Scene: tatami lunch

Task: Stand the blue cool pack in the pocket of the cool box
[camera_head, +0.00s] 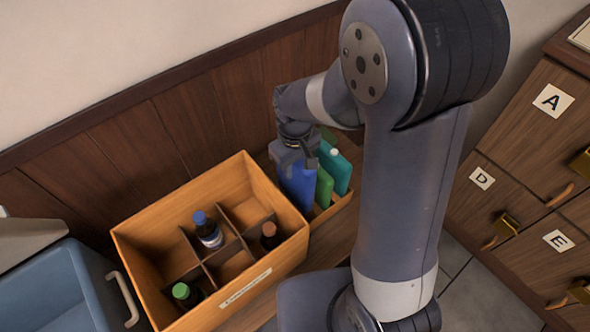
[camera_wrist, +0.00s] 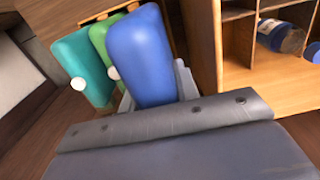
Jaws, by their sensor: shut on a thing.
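The blue cool pack (camera_head: 299,187) stands upright beside the right wall of the wooden crate. My gripper (camera_head: 296,158) is shut on it from above. In the wrist view the pack (camera_wrist: 142,55) sits between the grey fingers, in front of a green pack and a teal pack. Whether its bottom edge touches the holder below cannot be told. A light blue box with a pale handle, seemingly the cool box (camera_head: 75,295), is cut off at the lower left. Its pocket is not visible.
The green pack (camera_head: 324,188) and teal pack (camera_head: 338,172) stand in a low wooden holder (camera_head: 335,209). The divided wooden crate (camera_head: 150,232) with several bottles stands between them and the light blue box. A panelled wall rises behind; labelled drawers (camera_head: 520,130) are at right.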

